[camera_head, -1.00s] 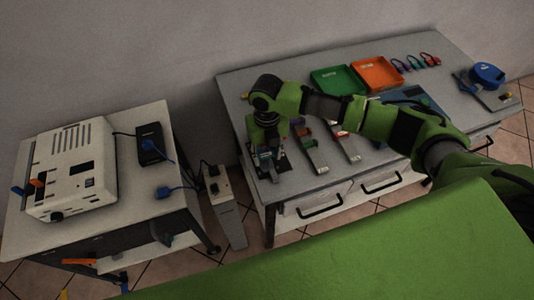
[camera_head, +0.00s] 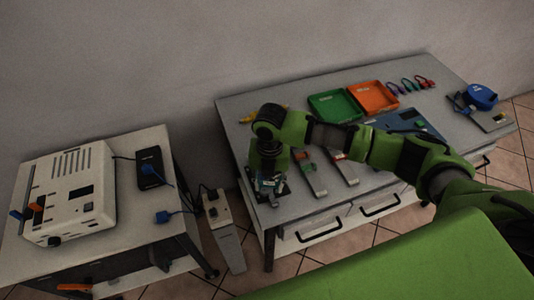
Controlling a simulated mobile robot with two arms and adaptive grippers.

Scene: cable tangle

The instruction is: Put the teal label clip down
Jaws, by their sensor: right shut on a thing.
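My right gripper (camera_head: 270,184) points down over the left front part of the long grey table (camera_head: 235,122). It is shut on a small teal thing, which fits the teal label clip (camera_head: 267,182). The gripper and its dark fingers hide most of the clip. The clip is low, just over a narrow grey holder (camera_head: 273,200) near the table's front edge; I cannot tell whether it touches. My left gripper is not in view.
Two more grey holders (camera_head: 313,180) (camera_head: 346,172) lie to the right. A green tray (camera_head: 334,105), an orange tray (camera_head: 374,97) and several small coloured looped pieces (camera_head: 408,84) are at the back. A blue device (camera_head: 481,97) sits far right. A white box machine (camera_head: 68,195) stands on the left table.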

